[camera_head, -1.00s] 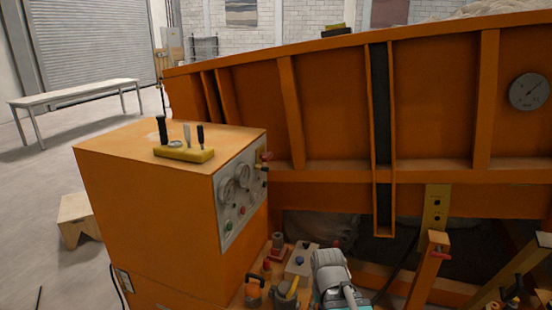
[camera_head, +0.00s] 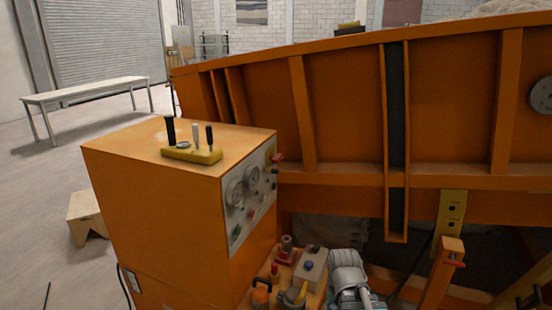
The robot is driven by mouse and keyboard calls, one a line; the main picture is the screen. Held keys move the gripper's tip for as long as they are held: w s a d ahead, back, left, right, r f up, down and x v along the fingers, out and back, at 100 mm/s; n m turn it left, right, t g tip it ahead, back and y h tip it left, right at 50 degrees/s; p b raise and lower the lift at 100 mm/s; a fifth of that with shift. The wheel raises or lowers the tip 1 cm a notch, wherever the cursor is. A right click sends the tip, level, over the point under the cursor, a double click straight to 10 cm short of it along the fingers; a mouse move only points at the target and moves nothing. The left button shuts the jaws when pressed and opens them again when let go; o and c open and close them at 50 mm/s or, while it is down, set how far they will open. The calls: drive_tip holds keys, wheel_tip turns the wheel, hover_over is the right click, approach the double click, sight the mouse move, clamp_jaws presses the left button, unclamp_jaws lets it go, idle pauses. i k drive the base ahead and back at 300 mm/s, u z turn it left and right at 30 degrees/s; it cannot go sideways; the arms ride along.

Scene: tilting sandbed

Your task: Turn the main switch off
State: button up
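An orange control cabinet (camera_head: 155,215) stands at the left centre. Its grey side panel (camera_head: 250,190) carries two round gauges, a green button (camera_head: 236,230) and small knobs. A red knob (camera_head: 278,157) sticks out at the panel's upper right edge. I cannot tell which of these controls is the main switch, or its position. A grey part of my arm (camera_head: 347,275) shows at the bottom, right of the cabinet. My gripper's fingers are not in view.
A yellow block with black and grey levers (camera_head: 192,155) sits on the cabinet top. A low shelf beside the cabinet holds a grey box with a blue button (camera_head: 308,268) and several small items. The orange sandbed wall (camera_head: 345,110) rises behind. Open floor lies left, with a bench (camera_head: 85,92).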

sight(275, 160)
drive_tip(key=i, duration=0.9)
